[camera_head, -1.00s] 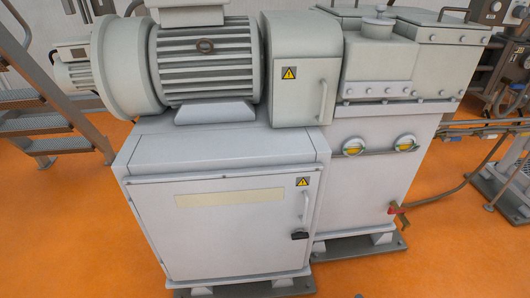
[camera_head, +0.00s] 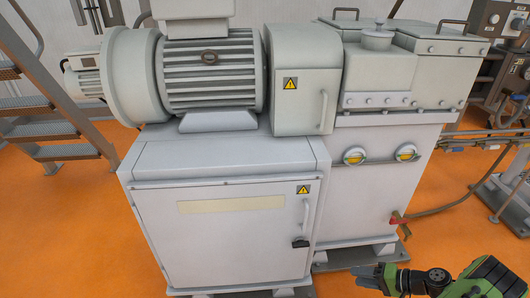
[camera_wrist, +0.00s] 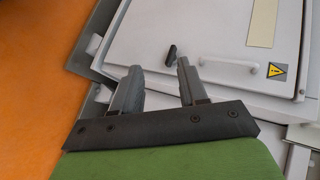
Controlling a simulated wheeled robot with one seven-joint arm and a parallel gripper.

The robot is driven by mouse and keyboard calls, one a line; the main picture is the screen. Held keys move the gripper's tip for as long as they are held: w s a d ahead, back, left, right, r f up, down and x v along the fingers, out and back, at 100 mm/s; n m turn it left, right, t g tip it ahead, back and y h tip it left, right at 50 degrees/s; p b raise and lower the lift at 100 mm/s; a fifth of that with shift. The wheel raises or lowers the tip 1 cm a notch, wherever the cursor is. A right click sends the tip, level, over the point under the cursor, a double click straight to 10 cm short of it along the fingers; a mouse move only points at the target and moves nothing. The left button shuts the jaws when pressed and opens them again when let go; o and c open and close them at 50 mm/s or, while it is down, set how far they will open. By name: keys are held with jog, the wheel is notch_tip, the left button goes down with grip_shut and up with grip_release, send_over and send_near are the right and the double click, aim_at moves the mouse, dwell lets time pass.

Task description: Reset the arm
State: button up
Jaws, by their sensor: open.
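My gripper (camera_head: 366,270) is at the lower right of the head view, low in front of the machine's right part. In the wrist view my gripper (camera_wrist: 156,72) shows two grey fingers standing apart with nothing between them. Beyond the fingers is the white cabinet door (camera_wrist: 200,40) with its black latch (camera_wrist: 170,52) and pale handle. In the head view the cabinet door (camera_head: 230,240) is closed, with its black latch (camera_head: 300,242) on its right edge. My gripper appears apart from the machine.
A large motor (camera_head: 210,75) sits on top of the cabinet. A red valve handle (camera_head: 398,221) sticks out at the machine's lower right, above my gripper. Metal stairs (camera_head: 45,120) stand at the left. Pipes and hoses (camera_head: 470,195) run at the right. Open orange floor (camera_head: 90,245) lies in front.

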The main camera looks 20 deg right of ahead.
jog(key=w+a+r+n+g+h, duration=0.1)
jog(key=w+a+r+n+g, duration=0.2)
jog(key=r, duration=0.4)
jog(key=w+a+r+n+g+h, duration=0.1)
jog(key=w+a+r+g, duration=0.1)
jog(key=w+a+r, duration=0.3)
jog(key=s+a+r+n+g+h, duration=0.1)
jog(key=a+r+n+g+h, duration=0.15)
jog(key=a+r, duration=0.9)
jog(key=s+a+r+n+t+h, duration=0.2)
jog(key=s+a+r, duration=0.25)
jog(key=s, duration=0.25)
jog(key=s+a+r+n+t+h, duration=0.1)
jog(key=s+a+r+t, duration=0.1)
jog(key=s+a+r, duration=0.45)
notch_tip(320, 180, up, 15)
jog(key=s+d+p, duration=0.1)
jog(key=s+p, duration=0.1)
jog(key=p, duration=1.5)
jog(key=shift+d+p, duration=0.15)
jog(key=shift+p, duration=0.15)
